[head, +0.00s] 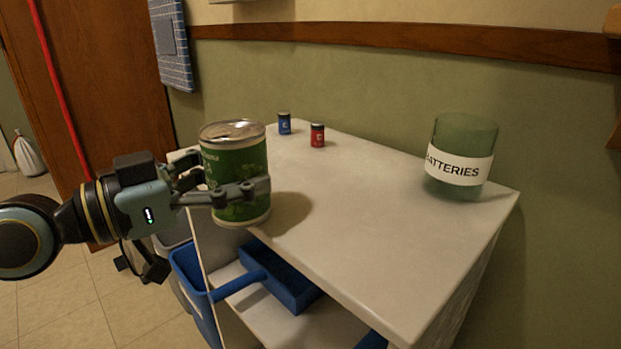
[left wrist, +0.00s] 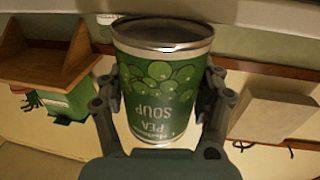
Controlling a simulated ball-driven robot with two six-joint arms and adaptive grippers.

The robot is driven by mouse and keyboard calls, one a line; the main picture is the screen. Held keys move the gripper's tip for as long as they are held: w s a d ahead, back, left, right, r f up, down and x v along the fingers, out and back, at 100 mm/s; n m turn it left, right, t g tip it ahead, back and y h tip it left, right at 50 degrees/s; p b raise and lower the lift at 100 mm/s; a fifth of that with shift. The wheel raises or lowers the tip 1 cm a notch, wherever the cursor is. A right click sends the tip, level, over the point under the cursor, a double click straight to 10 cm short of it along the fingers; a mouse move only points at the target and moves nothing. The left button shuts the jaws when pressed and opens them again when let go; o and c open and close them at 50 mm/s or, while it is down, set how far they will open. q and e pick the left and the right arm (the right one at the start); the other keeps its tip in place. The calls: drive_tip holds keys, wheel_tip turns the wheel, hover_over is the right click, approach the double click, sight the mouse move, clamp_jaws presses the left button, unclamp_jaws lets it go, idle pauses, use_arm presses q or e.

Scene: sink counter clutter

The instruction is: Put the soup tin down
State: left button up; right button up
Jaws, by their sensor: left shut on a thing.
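The soup tin (head: 235,160) is a green can with a silver lid, at the left edge of the counter in the head view. My left gripper (head: 258,188) is shut around its sides and holds it upright. In the left wrist view the tin (left wrist: 160,85) fills the middle, its pea soup label upside down, with my left gripper's fingers (left wrist: 160,108) on both sides. A shadow lies on the counter (head: 340,210) to the right of the tin. I cannot tell whether its base touches the counter. My right gripper is not in view.
A blue battery (head: 284,124) and a red battery (head: 317,135) stand at the back of the counter. A green jar (head: 463,155) labelled batteries stands at the right. The counter's middle is clear. Blue bins (head: 285,280) sit below the front edge.

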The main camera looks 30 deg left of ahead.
use_arm(q)
drive_tip(key=b+x, duration=0.2)
drive_tip(key=x, duration=0.5)
drive_tip(key=shift+r, duration=0.15)
drive_tip(key=x, duration=0.3)
drive_tip(key=shift+w+b, duration=0.1)
drive_tip(key=shift+b, duration=0.2)
drive_tip(key=shift+d, duration=0.1)
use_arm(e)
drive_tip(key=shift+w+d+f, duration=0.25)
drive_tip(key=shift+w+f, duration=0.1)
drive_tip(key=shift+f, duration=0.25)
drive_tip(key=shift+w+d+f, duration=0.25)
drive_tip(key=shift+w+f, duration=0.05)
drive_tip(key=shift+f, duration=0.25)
use_arm(q)
drive_tip(key=shift+f, duration=0.2)
drive_tip(key=o, duration=1.4)
drive_tip(key=shift+c, duration=0.2)
drive_tip(key=shift+o, duration=1.4)
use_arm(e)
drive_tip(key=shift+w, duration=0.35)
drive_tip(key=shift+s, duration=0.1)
